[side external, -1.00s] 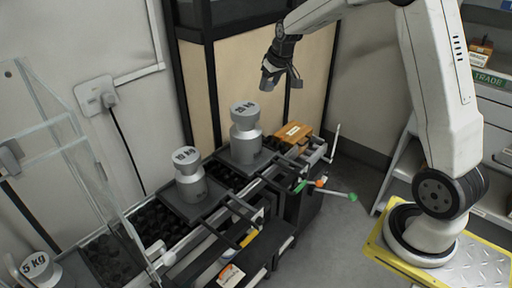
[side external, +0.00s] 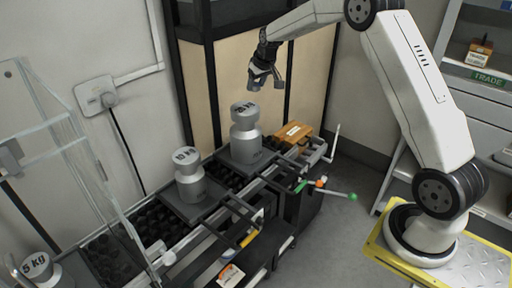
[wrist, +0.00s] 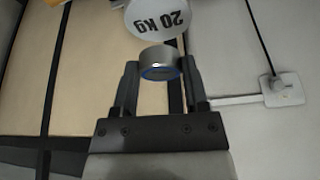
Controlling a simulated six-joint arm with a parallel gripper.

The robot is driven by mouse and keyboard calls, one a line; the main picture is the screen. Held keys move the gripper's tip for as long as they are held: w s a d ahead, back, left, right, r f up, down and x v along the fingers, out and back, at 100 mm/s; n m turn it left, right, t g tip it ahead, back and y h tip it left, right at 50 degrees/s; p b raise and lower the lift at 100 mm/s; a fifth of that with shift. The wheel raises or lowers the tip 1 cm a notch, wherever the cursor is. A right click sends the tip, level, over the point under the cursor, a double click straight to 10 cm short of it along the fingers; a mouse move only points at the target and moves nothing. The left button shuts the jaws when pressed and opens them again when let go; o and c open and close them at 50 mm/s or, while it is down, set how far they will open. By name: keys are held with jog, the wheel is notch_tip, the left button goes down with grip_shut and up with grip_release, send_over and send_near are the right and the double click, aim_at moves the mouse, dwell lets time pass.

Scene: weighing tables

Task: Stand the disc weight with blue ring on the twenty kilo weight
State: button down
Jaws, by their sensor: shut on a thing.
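The disc weight with blue ring (wrist: 160,62) is a small grey metal disc held between my fingertips in the wrist view. My gripper (wrist: 160,80) is shut on it; in the side view my gripper (side external: 265,84) hangs just above and slightly right of the twenty kilo weight. The disc cannot be made out clearly in the side view. The twenty kilo weight (side external: 245,135) is a grey metal weight standing upright on a dark plate. Its round top marked 20 KG (wrist: 157,18) shows beyond the disc in the wrist view.
A ten kilo weight (side external: 188,175) stands on another dark plate to the left, and a five kilo weight (side external: 38,268) is at the lower left. Clear panels (side external: 70,170) stand at the left.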

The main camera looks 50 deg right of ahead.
send_over(245, 107)
jog(key=s, duration=0.1)
jog(key=shift+s+a+f, duration=0.1)
jog(key=shift+a+f, duration=0.05)
jog(key=shift+f, duration=1.4)
jog(key=shift+s+a+f, duration=0.1)
jog(key=shift+f, duration=1.4)
jog(key=shift+w+f, duration=0.15)
jog(key=shift+f, duration=1.6)
jog(key=shift+f, duration=0.15)
jog(key=shift+c, duration=0.5)
grip_release()
